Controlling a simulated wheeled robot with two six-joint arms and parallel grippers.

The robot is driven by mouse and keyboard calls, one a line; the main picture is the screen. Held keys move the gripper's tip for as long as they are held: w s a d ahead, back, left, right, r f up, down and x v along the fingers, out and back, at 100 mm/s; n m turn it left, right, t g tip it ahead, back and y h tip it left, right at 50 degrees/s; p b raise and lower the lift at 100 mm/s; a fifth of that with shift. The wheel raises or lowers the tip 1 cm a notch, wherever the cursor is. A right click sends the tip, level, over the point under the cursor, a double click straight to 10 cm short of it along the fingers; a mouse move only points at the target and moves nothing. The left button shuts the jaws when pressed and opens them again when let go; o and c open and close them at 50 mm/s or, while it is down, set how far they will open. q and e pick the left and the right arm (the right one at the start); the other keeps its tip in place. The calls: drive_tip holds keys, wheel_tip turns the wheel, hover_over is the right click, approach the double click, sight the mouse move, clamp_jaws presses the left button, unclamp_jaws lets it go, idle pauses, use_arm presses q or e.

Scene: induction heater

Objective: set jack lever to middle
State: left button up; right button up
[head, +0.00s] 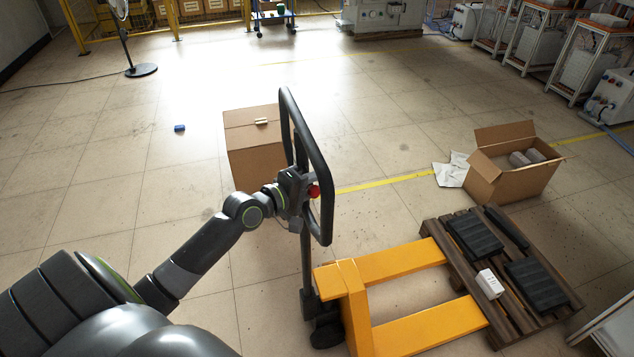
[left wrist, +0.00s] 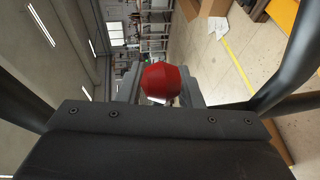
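The pallet jack's upright black loop handle (head: 324,160) stands in the middle of the head view, above its yellow forks (head: 400,263). My left arm reaches the handle from the left, and my left gripper (head: 305,190) is at the handle's lower inside part. A red knob (head: 315,191) shows there, at the gripper's tip. In the left wrist view the red knob (left wrist: 165,82) lies between my two grey fingers, close to both. I cannot tell whether they press on it. The jack lever itself is mostly hidden. My right gripper is not in view.
A closed cardboard box (head: 256,150) stands behind the handle. A wooden pallet (head: 465,262) with dark slabs and a small white box (head: 489,284) sits at the fork ends. An open carton (head: 515,185) is beyond it. Floor at the left is mostly clear.

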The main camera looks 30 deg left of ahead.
use_arm(q)
drive_tip(key=shift+s+a, duration=0.35)
drive_tip(key=shift+s, duration=0.1)
drive_tip(key=p+v, duration=0.3)
drive_tip(key=v, duration=1.3)
drive_tip(key=shift+s, duration=0.25)
drive_tip(key=shift+d, duration=0.1)
